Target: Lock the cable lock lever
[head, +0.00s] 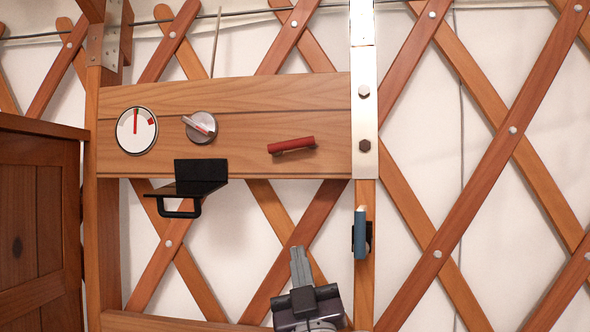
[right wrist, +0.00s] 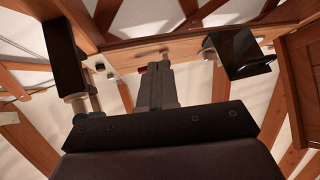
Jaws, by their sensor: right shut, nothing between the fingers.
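A red lever (head: 292,146), which looks like the cable lock lever, sits on the wooden panel (head: 230,95), nearly level with its right end slightly higher. My right gripper (head: 300,252) is shut and empty, pointing up below the panel and the lever, clear of both in the head view. In the right wrist view the closed fingers (right wrist: 153,70) point towards the panel, and a small red part (right wrist: 143,70) shows beside their tips, mostly hidden. My left gripper is not in view.
The panel carries a round gauge (head: 136,131) with a red needle and a grey knob (head: 201,127). A black bracket (head: 187,187) juts out below the knob. A blue handle (head: 360,232) stands in a black holder on the post. A wooden cabinet (head: 40,220) stands left.

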